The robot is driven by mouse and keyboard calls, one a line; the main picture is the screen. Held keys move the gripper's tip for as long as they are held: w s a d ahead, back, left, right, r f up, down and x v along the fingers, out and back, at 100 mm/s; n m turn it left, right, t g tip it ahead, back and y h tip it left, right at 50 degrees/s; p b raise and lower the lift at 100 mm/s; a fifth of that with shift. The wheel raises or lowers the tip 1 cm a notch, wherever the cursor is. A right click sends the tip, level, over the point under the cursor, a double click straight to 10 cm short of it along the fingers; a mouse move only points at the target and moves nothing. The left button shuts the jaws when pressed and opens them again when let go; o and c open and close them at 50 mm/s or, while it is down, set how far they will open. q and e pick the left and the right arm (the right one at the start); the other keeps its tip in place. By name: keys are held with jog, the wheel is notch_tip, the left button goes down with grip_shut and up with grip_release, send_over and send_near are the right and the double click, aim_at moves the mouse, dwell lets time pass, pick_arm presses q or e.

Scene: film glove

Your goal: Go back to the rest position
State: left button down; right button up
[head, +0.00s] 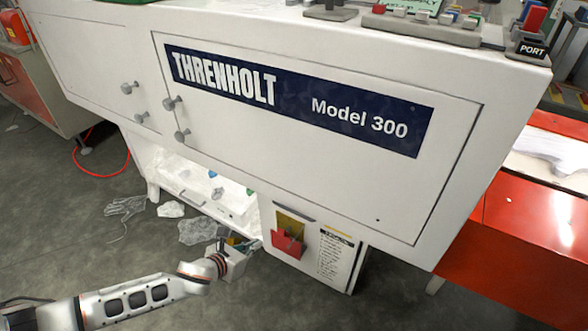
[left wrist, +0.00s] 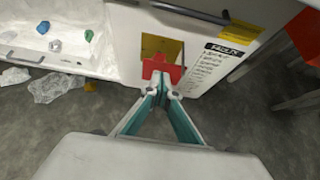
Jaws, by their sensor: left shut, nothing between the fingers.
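My left gripper (head: 238,246) reaches in low from the left, in front of the white machine's lower part. In the left wrist view its two teal fingers (left wrist: 162,92) meet at the tips with nothing between them. Just beyond the tips is a red part (left wrist: 162,68) in front of a yellow recess (left wrist: 150,45). The red part also shows in the head view (head: 288,245), right of the gripper. From these views I cannot tell whether the tips touch it. My right gripper is in neither view.
The white machine (head: 270,150) overhangs the gripper, with a low open tray (head: 180,175) at left. Crumpled clear film (head: 198,231) lies on the grey floor. A printed notice (head: 333,255) is beside the red part. A red cabinet (head: 530,240) stands at right.

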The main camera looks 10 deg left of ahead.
pick_arm(q)
jog(key=s+d+r+n+h+p, duration=0.2)
jog(key=s+d+r+n+p, duration=0.3)
jog(key=s+d+n, duration=0.75)
jog(key=s+a+r+n+y+p, duration=0.1)
jog(key=s+a+n, duration=0.4)
jog(key=n, duration=0.6)
jog(key=s+a+r+n+y+p, duration=0.2)
jog(key=s+a+n, duration=0.2)
jog(key=s+n, duration=0.6)
jog(key=shift+s+a+n+p, duration=0.2)
jog(key=shift+a+n+p, duration=0.15)
jog(key=shift+n, duration=0.8)
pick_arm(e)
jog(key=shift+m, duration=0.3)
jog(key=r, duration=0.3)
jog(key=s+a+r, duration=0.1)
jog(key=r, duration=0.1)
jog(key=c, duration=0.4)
pick_arm(q)
jog(key=shift+a, duration=0.1)
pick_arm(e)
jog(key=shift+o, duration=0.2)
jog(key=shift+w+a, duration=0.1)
